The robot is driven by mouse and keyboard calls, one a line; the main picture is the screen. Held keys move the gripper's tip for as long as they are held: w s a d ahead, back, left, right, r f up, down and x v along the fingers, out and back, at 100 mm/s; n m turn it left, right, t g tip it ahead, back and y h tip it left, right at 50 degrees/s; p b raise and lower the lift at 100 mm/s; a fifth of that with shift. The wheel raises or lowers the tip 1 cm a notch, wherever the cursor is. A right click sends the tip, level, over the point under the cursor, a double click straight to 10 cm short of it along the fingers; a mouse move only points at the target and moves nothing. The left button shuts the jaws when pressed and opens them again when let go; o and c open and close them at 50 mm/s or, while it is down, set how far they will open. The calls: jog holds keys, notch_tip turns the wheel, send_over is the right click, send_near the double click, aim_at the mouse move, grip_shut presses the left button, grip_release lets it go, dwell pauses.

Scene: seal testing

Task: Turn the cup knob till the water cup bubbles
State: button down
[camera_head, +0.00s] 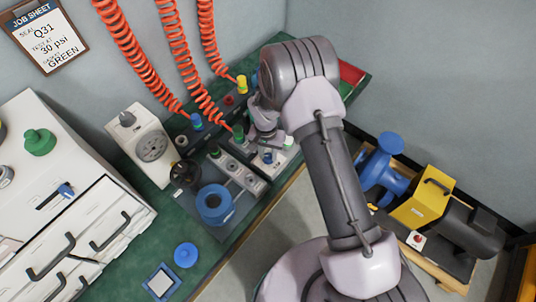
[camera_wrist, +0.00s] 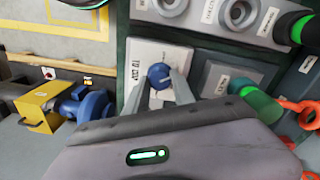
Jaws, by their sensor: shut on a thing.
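The blue cup knob (camera_wrist: 159,76) sits on a white plate (camera_wrist: 143,54) printed "TO CUP" in the wrist view. It shows a pale line across its top. My gripper (camera_wrist: 160,88) has one finger on each side of the knob and is shut on it. In the head view my gripper (camera_head: 265,138) reaches down over the bench's back part, and the blue knob (camera_head: 268,157) shows just below it. I cannot make out the water cup or any bubbles in either view.
Green-capped fittings (camera_head: 238,132) and orange coiled hoses (camera_head: 178,50) crowd the left of my arm. A gauge box (camera_head: 140,147) and a blue ring part (camera_head: 214,204) stand on the green bench (camera_head: 143,248).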

aim_at(266, 155)
jog(key=shift+m, duration=0.4)
jog(key=c, duration=1.1)
grip_release()
jog(key=shift+o, duration=0.2)
jog(key=shift+r, duration=0.1)
notch_tip(266, 155, up, 17)
jog(key=p, duration=0.5)
jog(key=shift+a+r+p, duration=0.15)
jog(key=shift+a+p, duration=0.15)
jog(key=shift+p, duration=0.1)
jog(key=shift+w, duration=0.1)
